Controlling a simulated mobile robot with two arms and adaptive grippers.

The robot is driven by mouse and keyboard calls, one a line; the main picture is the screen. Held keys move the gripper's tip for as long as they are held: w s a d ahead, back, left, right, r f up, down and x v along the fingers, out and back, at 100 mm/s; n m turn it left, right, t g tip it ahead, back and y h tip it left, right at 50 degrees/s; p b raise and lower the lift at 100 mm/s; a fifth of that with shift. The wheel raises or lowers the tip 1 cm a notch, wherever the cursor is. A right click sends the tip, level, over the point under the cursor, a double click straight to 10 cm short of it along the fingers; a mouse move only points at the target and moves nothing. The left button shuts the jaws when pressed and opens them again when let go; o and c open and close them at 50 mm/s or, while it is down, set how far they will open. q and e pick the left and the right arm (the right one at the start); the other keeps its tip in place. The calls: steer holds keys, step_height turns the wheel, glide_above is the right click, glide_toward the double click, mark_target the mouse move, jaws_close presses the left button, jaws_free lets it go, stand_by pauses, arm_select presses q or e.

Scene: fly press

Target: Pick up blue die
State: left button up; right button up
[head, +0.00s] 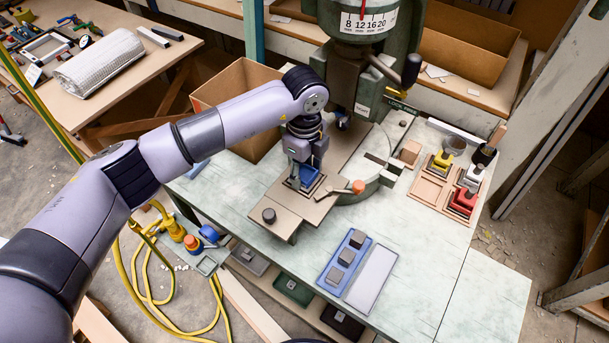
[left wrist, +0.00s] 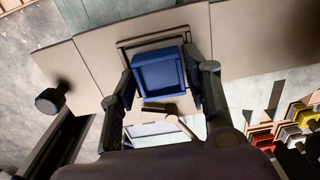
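The blue die (head: 308,174) is a small open-topped blue block at the beige slide plate of the fly press. In the left wrist view the die (left wrist: 160,74) lies between the two fingers, with a beige square frame (left wrist: 124,48) around its far side. My left gripper (head: 303,182) points down over it. In the left wrist view the gripper (left wrist: 158,84) has one finger on each side, very close to the die's walls. I cannot tell whether both fingers press on it or whether the die is raised. My right gripper is in neither view.
The press column and dial (head: 366,22) stand just behind. A red-orange knob (head: 359,187) and a dark knob (head: 269,215) flank the slide. A wooden rack (head: 432,186) with yellow, white and red dies is at right. A blue tray (head: 345,262) with grey blocks lies in front.

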arm_select(q)
jaws_close()
stand_by(0.3)
steer(key=shift+r, duration=0.15)
